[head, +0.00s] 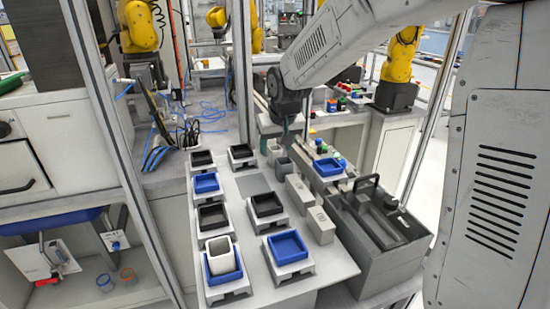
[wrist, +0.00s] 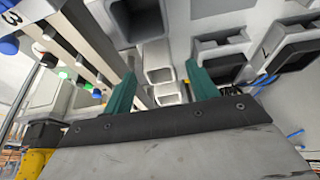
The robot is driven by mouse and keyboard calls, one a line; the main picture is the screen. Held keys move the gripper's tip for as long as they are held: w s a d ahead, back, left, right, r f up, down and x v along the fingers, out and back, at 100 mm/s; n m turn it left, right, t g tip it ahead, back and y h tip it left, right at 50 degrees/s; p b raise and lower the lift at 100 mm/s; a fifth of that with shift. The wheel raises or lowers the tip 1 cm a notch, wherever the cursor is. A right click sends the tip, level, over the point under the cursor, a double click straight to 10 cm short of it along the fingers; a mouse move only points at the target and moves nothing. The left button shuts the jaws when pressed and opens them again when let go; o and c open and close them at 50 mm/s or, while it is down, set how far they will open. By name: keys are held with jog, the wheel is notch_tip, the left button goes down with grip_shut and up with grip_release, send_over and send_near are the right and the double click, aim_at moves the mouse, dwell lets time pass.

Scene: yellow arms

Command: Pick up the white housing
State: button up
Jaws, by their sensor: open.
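One white housing (head: 220,246), an open square box, stands in a blue tray at the near left of the table in the head view. Another pale housing (head: 274,152) stands at the far end, beside a greyer one (head: 284,168). My gripper (head: 288,138) is over this far end. In the wrist view, my gripper's teal fingers (wrist: 161,84) are apart. White hollow housings (wrist: 158,62) show between and beyond them, with a larger grey one (wrist: 140,20) at the top. I see nothing held; the head view shows the fingertips only small.
Blue and black trays on white stands fill the table's left side. White blocks (head: 320,225) line its right side, next to a dark grey toolbox (head: 380,230). Coloured buttons (head: 341,162) lie beyond. A frame post (head: 125,150) rises at the left.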

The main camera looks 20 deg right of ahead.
jog(key=shift+x, duration=1.4)
jog(key=shift+r, duration=0.1)
jog(key=c, duration=1.1)
jog(key=shift+o, duration=0.2)
